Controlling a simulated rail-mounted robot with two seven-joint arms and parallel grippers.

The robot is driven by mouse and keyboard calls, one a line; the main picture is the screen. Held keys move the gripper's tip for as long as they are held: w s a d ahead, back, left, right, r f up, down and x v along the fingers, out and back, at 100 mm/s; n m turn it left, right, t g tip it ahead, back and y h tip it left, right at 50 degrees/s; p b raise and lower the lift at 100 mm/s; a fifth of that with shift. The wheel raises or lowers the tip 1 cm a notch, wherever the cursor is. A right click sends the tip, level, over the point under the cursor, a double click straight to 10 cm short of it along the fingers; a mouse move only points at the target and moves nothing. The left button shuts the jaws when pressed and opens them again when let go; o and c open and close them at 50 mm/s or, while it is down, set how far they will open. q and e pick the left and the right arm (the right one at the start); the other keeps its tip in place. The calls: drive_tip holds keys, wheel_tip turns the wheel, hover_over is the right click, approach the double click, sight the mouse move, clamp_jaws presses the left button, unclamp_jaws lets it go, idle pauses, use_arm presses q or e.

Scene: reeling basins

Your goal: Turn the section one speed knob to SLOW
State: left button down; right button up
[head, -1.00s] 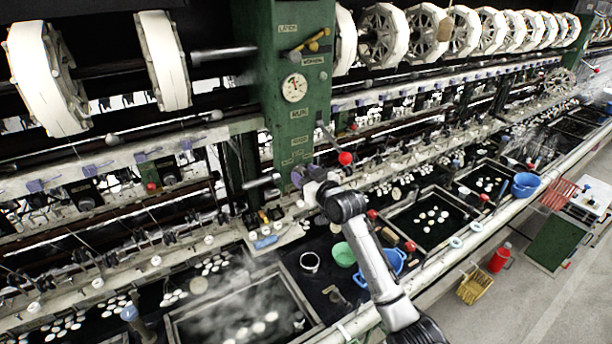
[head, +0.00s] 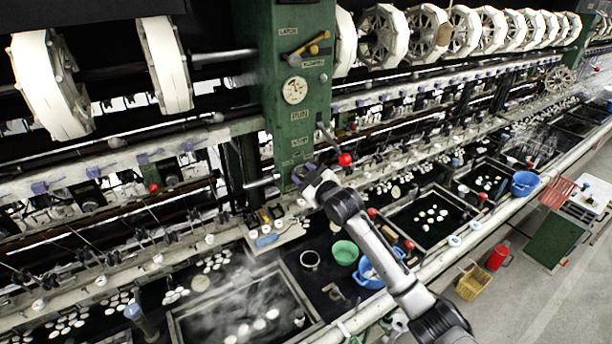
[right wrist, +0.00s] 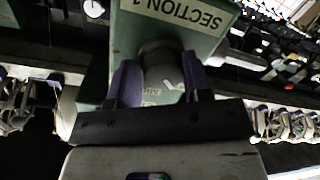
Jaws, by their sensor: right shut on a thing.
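The green post (head: 298,90) stands in the middle of the head view, with a gauge and small labels on it. My right gripper (head: 302,176) is at the lower part of its front face and hides the knob there. In the right wrist view, a SECTION 1 label (right wrist: 180,14) shows above a dark round knob (right wrist: 160,58) with a pale mark. The purple fingers of my right gripper (right wrist: 160,84) are on both sides of the knob, shut on it. Small lettering by the knob is partly covered and hard to read. My left gripper is not in view.
A lever with a red ball (head: 345,159) sticks out just right of my gripper. A yellow-handled lever (head: 308,46) is higher on the post. Steaming basins, a green bowl (head: 345,252) and a blue basin (head: 371,274) lie below.

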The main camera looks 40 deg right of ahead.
drive_tip(key=shift+a+f, duration=0.2)
drive_tip(key=shift+f, duration=0.05)
drive_tip(key=o, duration=0.5)
drive_tip(key=shift+o, duration=1.3)
drive_tip(key=shift+w+a, duration=0.15)
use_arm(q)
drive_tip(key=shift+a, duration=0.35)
use_arm(e)
drive_tip(key=shift+o, duration=0.3)
drive_tip(key=shift+r, duration=0.1)
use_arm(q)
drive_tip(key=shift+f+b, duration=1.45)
use_arm(e)
drive_tip(key=s, duration=1.4)
drive_tip(key=shift+a+r, duration=0.35)
drive_tip(key=shift+a, duration=0.05)
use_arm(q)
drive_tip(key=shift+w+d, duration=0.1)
use_arm(e)
drive_tip(key=shift+w, duration=0.1)
